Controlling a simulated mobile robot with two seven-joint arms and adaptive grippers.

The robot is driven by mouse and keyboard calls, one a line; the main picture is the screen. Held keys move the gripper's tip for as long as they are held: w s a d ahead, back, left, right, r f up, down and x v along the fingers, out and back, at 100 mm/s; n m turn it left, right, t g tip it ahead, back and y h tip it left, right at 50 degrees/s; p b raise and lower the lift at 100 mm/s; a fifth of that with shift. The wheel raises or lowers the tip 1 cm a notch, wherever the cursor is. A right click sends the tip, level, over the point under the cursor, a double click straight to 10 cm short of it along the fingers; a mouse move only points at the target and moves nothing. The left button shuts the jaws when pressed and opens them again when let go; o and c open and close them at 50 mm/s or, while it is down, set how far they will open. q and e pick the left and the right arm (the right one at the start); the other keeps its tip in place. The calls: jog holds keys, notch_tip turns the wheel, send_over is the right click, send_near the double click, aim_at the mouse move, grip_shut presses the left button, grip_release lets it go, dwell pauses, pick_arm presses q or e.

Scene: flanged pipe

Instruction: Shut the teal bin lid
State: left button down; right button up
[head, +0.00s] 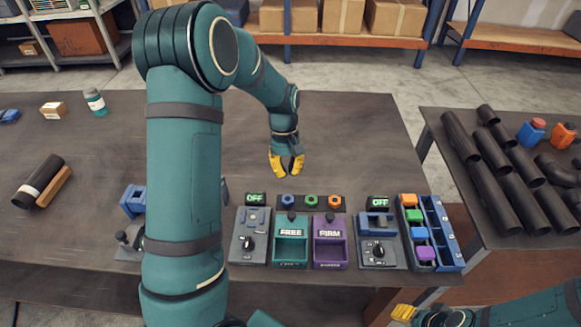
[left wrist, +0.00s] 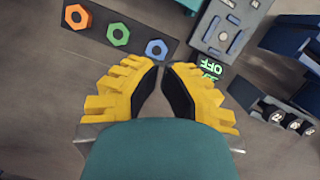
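The teal bin (head: 290,254), marked FREE, stands near the table's front edge, left of the purple bin (head: 330,256), marked FIRM. A dark knob (head: 291,215) shows at the teal bin's back edge; I cannot tell the lid's exact angle. My left gripper (head: 286,172) is beyond the bins, above the bare table. Its yellow fingers are partly open, with a narrow empty gap, as the left wrist view (left wrist: 164,75) shows. The teal bin is barely in that view, if at all. My right gripper (head: 404,312) is at the bottom edge, mostly cut off.
A rack of colored nuts (head: 311,202) lies behind the bins. Grey switch units (head: 250,238) flank the bins, with OFF signs. A blue tray of colored blocks (head: 440,235) stands at right. A dark pipe (head: 38,180) lies at left. The table beyond my left gripper is clear.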

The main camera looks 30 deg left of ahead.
aim_at(291, 224)
pick_arm(q)
jog(key=x, duration=0.7)
jog(key=shift+b, duration=0.35)
jog(key=shift+s+d, duration=1)
jog(key=shift+d, duration=0.2)
jog(key=shift+s+d, duration=0.25)
pick_arm(e)
jog(key=shift+w+f, duration=0.1)
jog(key=shift+f, duration=0.25)
